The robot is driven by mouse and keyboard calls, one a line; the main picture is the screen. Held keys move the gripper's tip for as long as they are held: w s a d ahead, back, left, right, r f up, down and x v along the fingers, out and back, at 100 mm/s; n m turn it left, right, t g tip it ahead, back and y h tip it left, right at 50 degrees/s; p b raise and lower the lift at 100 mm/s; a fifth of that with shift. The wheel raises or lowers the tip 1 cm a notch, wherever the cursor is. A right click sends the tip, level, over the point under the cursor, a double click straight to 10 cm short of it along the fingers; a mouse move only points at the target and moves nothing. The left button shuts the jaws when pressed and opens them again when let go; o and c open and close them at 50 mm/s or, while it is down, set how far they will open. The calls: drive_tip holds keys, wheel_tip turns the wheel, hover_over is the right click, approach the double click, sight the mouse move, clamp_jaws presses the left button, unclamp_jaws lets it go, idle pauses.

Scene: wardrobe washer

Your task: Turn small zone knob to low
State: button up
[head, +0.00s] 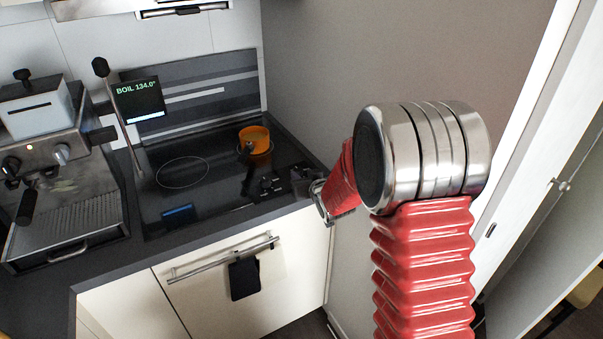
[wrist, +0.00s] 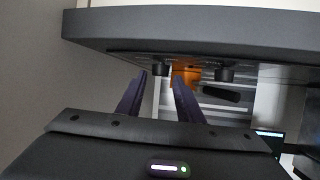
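Two dark knobs sit at the front right of the black cooktop (head: 215,175). In the head view they show as a small dark cluster (head: 268,184). In the wrist view, which looks upside down, one knob (wrist: 160,69) appears between my fingertips and the other knob (wrist: 225,73) to the right. I cannot tell which one is the small zone knob, nor read their settings. My gripper (wrist: 160,79) is open, its two dark fingers apart. In the head view my gripper (head: 300,178) is at the counter's front right corner, partly hidden by my arm. Contact with the knob cannot be told.
An orange pot (head: 256,142) stands at the back right of the cooktop; a dark handle shows beside it. A display (head: 139,97) reads BOIL 134.0°. A coffee machine (head: 60,160) stands at left. A grey wall (head: 320,70) closes off the right side.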

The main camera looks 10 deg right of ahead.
sight(300, 172)
drive_tip(key=shift+x, duration=2.25)
drive_tip(key=shift+c, duration=0.6)
drive_tip(key=c, duration=0.6)
